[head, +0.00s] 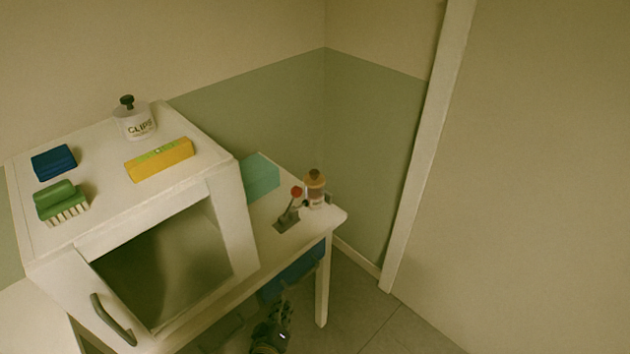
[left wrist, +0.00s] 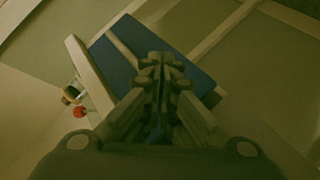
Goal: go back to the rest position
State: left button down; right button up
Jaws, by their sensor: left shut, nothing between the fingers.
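My left gripper (head: 284,318) is low in the head view, below the front edge of the white table (head: 335,217). In the left wrist view the fingers of my left gripper (left wrist: 162,65) are together, with nothing held between them. My right gripper is not in view. A small bottle with an orange-brown top (head: 314,187) stands at the table's right end. Beside it is a small lever with a red ball (head: 296,192). The red ball also shows in the left wrist view (left wrist: 80,112).
A white cabinet (head: 233,215) with a dark window stands on the table. On it are a labelled bottle (head: 134,121), a yellow box (head: 160,160), a blue block (head: 54,162) and a green brush (head: 62,203). Floor at right is clear.

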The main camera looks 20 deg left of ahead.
pick_arm(q)
jog(key=shift+f, duration=0.1)
jog(key=s+d+f+m+g+h, duration=0.3)
jog(key=s+f+m+g, duration=0.35)
jog(key=s+f, duration=1)
jog(key=s+a+f+m+g, duration=0.1)
jog(key=s+f+m+g, duration=0.1)
jog(key=s, duration=0.5)
jog(key=s+a+f+m+g+y, duration=0.1)
jog(key=s+f, duration=0.3)
jog(key=s, duration=0.4)
jog(key=s+a+f+m+g, duration=0.3)
jog(key=s+f+m, duration=0.1)
jog(key=s, duration=0.4)
jog(key=shift+y, duration=0.3)
jog(key=shift+w+g, duration=0.1)
jog(key=shift+g, duration=0.15)
